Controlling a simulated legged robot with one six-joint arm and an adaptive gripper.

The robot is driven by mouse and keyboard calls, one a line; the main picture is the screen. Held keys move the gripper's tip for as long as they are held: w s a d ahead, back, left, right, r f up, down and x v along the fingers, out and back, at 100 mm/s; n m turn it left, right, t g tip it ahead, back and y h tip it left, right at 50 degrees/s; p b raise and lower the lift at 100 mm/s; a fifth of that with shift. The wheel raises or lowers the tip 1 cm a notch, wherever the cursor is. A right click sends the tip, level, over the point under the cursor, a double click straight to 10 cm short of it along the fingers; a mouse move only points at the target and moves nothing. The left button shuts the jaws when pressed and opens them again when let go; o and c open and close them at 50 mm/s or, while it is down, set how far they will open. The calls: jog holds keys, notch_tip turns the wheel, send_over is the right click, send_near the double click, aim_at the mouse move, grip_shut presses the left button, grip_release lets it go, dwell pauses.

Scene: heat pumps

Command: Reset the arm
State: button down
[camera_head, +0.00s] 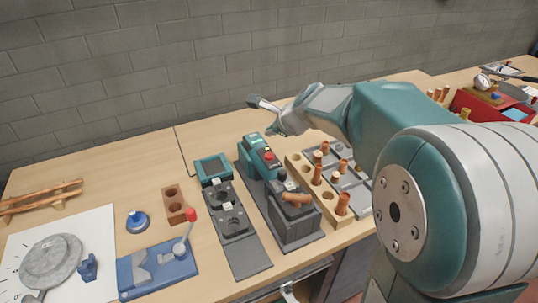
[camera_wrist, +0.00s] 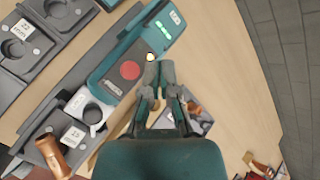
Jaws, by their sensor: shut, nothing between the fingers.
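My arm reaches in from the right in the head view and hangs over the back of the workbench. My gripper (camera_wrist: 160,70) shows in the wrist view with its fingertips together and nothing between them. It is over the bench beside the teal end of a machine with a red button (camera_wrist: 130,70). In the head view that machine (camera_head: 262,155) stands below and left of my wrist. My gripper (camera_head: 275,127) is small and partly hidden there.
A wooden block (camera_head: 327,195) with several copper fittings stands right of the machine. A red bin (camera_head: 480,104) is at the far right. A brick wall (camera_head: 200,60) rises behind the bench.

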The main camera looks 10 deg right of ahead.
dwell(0.3)
jog(key=s+n+g+h, duration=0.2)
jog(key=s+n+h, duration=0.1)
jog(key=s+n, duration=1.9)
jog(key=s, duration=0.7)
jog(key=shift+s+a+g+h, duration=0.2)
jog(key=shift+s+g+h, duration=0.1)
jog(key=shift+s+g, duration=0.1)
